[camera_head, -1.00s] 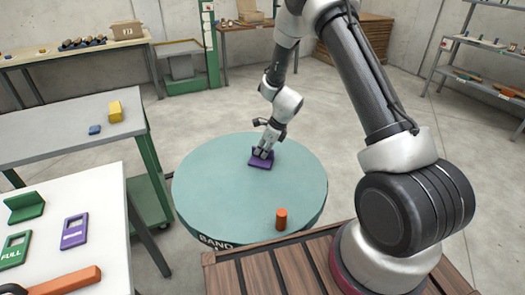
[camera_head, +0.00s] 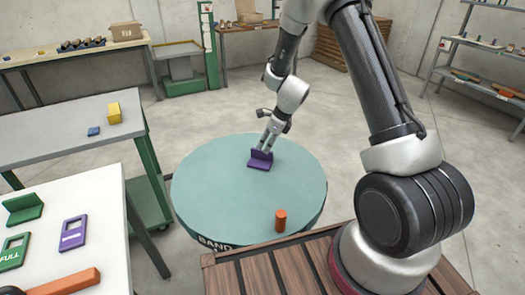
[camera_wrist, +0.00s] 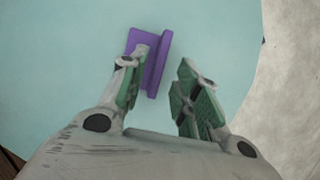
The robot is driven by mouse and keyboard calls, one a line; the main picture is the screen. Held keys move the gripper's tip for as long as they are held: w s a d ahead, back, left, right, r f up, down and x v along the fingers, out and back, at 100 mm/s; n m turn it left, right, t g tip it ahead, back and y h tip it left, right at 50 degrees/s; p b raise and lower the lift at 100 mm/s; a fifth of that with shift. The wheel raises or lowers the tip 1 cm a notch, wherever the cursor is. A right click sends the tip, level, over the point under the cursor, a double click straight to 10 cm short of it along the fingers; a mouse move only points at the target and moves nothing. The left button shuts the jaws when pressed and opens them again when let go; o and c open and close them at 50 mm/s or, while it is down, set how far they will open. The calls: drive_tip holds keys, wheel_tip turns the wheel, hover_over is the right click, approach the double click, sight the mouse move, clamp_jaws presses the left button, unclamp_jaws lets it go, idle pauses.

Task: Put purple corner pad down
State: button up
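The purple corner pad (camera_head: 259,164) is an L-shaped piece that rests on the round teal table (camera_head: 210,190), on its far side. One flange lies flat and the other stands upright. In the wrist view the pad (camera_wrist: 158,68) shows just beyond my gripper's fingers, toward the left finger. My gripper (camera_head: 265,143) is above and behind the pad. Whether the left fingertip still touches the pad is hard to tell.
An orange cylinder (camera_head: 281,220) stands near the table's front edge. At left, a white table (camera_head: 95,205) holds a green corner pad (camera_head: 24,208), a purple tag (camera_head: 73,233) and a green tag (camera_head: 13,252). The middle of the round table is clear.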

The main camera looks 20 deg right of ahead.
drive_tip(key=s+d+r+n, duration=0.2)
drive_tip(key=s+r+n, duration=0.3)
drive_tip(key=r, duration=0.4)
drive_tip(key=s+d+r+n+h, duration=0.1)
drive_tip(key=s+d+r+n, duration=0.1)
drive_tip(key=s+r+n, duration=0.5)
drive_tip(key=s+d+r+n, duration=0.1)
drive_tip(key=s+d+r, duration=0.3)
drive_tip(key=r, duration=0.7)
drive_tip(key=s+d+r+n+h, duration=0.1)
drive_tip(key=s+d+r+n, duration=0.1)
drive_tip(key=s+n, duration=0.4)
drive_tip(key=s+d+r+n+t+h, duration=0.1)
drive_tip(key=s+d+r+n, duration=0.2)
drive_tip(key=s, duration=1)
drive_tip(key=n, duration=0.2)
drive_tip(key=shift+r+n+t+h, duration=0.3)
drive_tip(key=shift+n+h, duration=0.1)
drive_tip(key=shift+w+d, duration=0.1)
